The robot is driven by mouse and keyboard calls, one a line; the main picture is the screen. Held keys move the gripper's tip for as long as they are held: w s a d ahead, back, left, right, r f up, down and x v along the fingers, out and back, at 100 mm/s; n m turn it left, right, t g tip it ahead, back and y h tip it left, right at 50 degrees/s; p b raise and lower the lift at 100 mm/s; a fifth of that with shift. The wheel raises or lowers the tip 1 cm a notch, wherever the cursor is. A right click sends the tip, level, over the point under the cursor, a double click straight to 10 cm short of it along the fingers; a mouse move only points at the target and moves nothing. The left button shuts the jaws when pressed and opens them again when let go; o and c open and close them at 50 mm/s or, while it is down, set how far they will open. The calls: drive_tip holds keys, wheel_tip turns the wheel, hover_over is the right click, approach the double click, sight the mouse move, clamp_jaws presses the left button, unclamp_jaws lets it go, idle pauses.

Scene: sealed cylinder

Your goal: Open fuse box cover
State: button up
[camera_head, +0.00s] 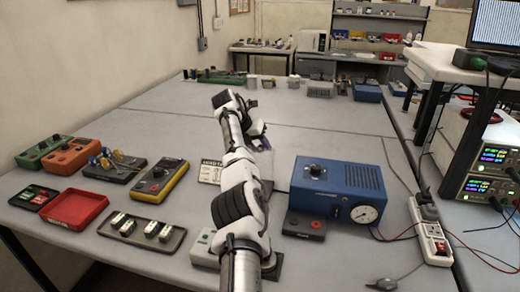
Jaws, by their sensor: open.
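My arm reaches up the middle of the table and bends at the far end. My gripper (262,141) is on the far side of the arm, small and partly covered by it, and looks empty. I cannot clearly identify a fuse box or its cover. A pale grey box (203,246) with a small green mark sits at the near edge, partly behind my arm. A white lettered plate (210,171) stands left of the arm.
A blue box with a gauge (340,181) stands right of my arm, with a dark button box (304,225) before it. A power strip (431,240) with cables lies further right. Left are a red tray (73,209), a yellow meter (160,181) and a module tray (141,233).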

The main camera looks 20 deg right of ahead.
drive_tip(key=b+v, duration=0.2)
drive_tip(key=v, duration=1)
drive_tip(key=shift+a+r, duration=0.25)
drive_tip(key=shift+r, duration=0.05)
